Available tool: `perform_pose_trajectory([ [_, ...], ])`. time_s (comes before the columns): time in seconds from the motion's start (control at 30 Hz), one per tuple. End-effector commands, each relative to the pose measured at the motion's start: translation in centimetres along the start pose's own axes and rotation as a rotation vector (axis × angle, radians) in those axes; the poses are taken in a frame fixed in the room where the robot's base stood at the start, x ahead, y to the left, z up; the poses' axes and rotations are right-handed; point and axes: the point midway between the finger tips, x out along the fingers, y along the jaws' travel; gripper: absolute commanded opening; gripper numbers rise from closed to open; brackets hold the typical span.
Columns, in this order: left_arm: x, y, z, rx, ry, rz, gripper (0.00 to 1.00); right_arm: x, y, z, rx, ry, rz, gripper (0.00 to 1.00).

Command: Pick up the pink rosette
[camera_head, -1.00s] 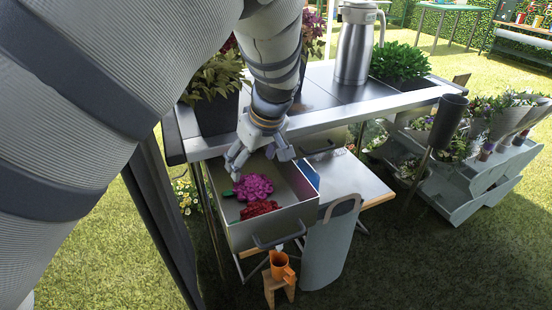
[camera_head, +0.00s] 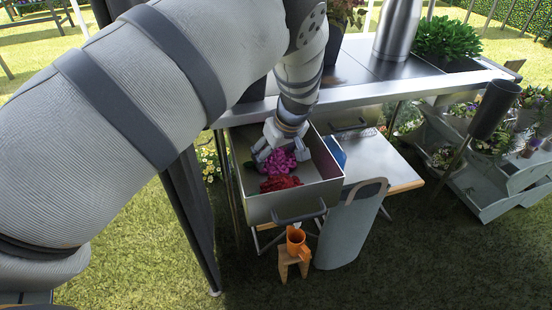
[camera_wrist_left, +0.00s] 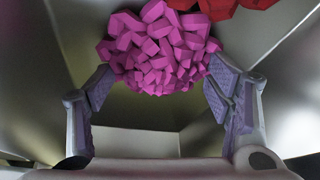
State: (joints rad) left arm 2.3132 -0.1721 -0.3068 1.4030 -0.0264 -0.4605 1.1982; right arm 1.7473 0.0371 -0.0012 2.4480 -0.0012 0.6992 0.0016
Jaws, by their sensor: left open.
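The pink rosette (camera_head: 281,162) lies in the open metal drawer (camera_head: 330,170), beside a red rosette (camera_head: 280,183) that is nearer the drawer's front. My left gripper (camera_head: 279,157) is inside the drawer, pointing down over the pink rosette, with its fingers partly covering it. In the left wrist view my left gripper (camera_wrist_left: 165,105) is open. The pink rosette (camera_wrist_left: 160,48) fills the upper part of the gap between the fingers, and I cannot tell whether they touch it. The red rosette (camera_wrist_left: 228,6) shows at the top edge there. My right gripper is not in view.
The drawer walls stand close around the gripper. The metal table (camera_head: 368,70) above carries a steel jug (camera_head: 398,32) and potted plants (camera_head: 450,38). A flower stand is at the right.

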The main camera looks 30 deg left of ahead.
Motion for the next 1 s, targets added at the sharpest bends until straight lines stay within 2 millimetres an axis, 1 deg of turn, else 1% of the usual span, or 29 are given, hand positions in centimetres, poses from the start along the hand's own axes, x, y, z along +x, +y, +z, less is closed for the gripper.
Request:
perform_pose_trajectory([
  [0.07,-0.1,0.0,0.0,0.0,0.0,0.001,0.73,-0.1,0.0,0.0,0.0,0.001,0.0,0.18],
  [0.1,-0.1,0.0,0.0,0.0,0.0,0.001,0.64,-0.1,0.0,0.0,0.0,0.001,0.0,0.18],
  [0.17,-0.1,0.0,0.0,0.0,0.0,0.001,0.5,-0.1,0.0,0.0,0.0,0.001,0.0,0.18],
  [0.2,-0.1,0.0,0.0,0.0,0.0,0.001,0.41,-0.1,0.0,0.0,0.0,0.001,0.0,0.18],
  [0.23,-0.1,0.0,0.0,0.0,0.0,0.001,0.34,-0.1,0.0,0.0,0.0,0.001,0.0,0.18],
  [0.27,-0.1,0.0,0.0,0.0,0.0,0.001,0.31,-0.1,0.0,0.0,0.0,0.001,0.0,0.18],
  [0.57,-0.2,0.0,0.0,0.0,0.0,0.0,0.31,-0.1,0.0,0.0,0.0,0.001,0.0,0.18],
  [0.67,-0.8,0.0,-0.3,-0.001,0.001,0.001,0.31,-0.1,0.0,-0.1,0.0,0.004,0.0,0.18],
  [0.77,-2.3,0.1,-1.0,-0.003,0.002,0.005,0.31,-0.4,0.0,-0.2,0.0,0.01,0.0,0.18],
  [0.8,-3.2,0.1,-1.4,-0.004,0.003,0.006,0.31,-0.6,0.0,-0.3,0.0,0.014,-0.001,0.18],
  [0.83,-4.1,-0.1,-1.3,-0.003,0.002,0.006,0.31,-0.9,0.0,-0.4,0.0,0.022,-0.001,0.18],
  [0.97,-8.9,-1.5,-0.5,-0.003,0.008,0.014,0.31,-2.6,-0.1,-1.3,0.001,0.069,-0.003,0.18],
  [1.0,-10.4,-2.0,-0.2,-0.003,0.009,0.015,0.31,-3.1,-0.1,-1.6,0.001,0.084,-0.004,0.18],
])
